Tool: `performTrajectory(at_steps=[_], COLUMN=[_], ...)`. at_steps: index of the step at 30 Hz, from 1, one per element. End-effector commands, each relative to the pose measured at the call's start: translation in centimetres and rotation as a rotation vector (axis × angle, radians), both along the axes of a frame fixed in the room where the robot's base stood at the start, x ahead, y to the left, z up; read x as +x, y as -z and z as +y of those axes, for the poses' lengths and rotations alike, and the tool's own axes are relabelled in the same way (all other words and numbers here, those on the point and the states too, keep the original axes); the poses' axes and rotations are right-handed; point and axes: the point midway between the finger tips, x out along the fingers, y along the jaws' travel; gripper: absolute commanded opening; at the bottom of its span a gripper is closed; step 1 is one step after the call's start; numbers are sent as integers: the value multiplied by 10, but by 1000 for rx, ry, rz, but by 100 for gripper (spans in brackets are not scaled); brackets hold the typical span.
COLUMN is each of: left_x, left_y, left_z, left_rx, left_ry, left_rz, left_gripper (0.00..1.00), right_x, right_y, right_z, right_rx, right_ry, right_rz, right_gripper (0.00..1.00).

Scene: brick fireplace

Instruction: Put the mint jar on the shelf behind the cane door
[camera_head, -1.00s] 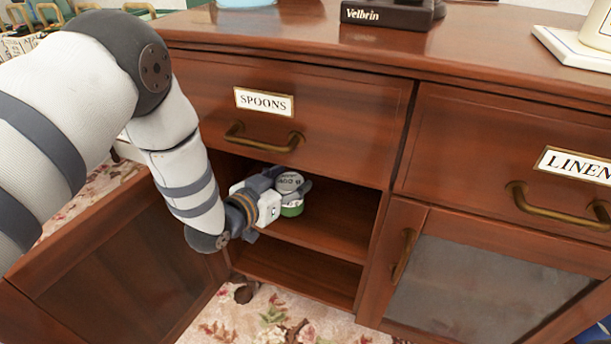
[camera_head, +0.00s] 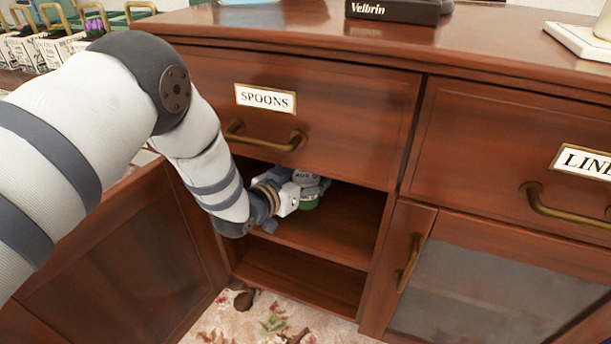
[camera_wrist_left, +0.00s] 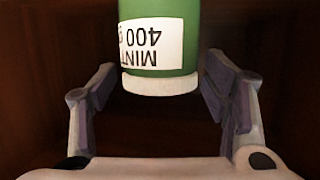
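The mint jar (camera_head: 308,202) is green with a pale top and sits just inside the open compartment, over the upper shelf (camera_head: 335,235). In the left wrist view the jar (camera_wrist_left: 160,60) shows its "MINT 400 g" label upside down, between my two fingers. I cannot tell whether the jar touches the shelf. The cabinet door (camera_head: 120,265) on the left stands open; its panel is too dark to make out. My right gripper is not in view.
The "SPOONS" drawer (camera_head: 340,115) is shut just above the compartment. A shut door with a grey panel (camera_head: 470,290) is on the right, below the linen drawer (camera_head: 510,150). The upper shelf right of the jar is clear, and the lower level (camera_head: 300,280) looks empty.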

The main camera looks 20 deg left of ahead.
Motion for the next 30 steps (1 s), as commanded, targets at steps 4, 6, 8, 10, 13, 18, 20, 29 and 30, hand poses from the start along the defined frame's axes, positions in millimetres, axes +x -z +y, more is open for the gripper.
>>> performTrajectory(at_steps=[4,6,8,10,13,18,20,29,30], left_x=[0,0,0,-8,-28,-71,-84,-113,-113], left_y=[0,-1,-5,-8,-17,-30,-33,-39,-37], left_z=[0,0,0,2,7,16,20,25,25], left_rx=[0,0,0,0,-1,-2,-1,0,-1], left_ry=[0,0,0,0,-1,-1,-1,1,1], left_rz=[0,0,-2,0,0,1,0,0,3], left_gripper=[70,70,70,70,70,70,70,70,70], right_x=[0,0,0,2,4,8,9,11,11], right_y=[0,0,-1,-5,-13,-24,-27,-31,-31], right_z=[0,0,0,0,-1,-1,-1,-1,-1], right_rx=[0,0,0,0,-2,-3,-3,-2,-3], right_ry=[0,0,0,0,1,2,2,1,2], right_rz=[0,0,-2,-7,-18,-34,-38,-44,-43], right_gripper=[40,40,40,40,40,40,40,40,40])
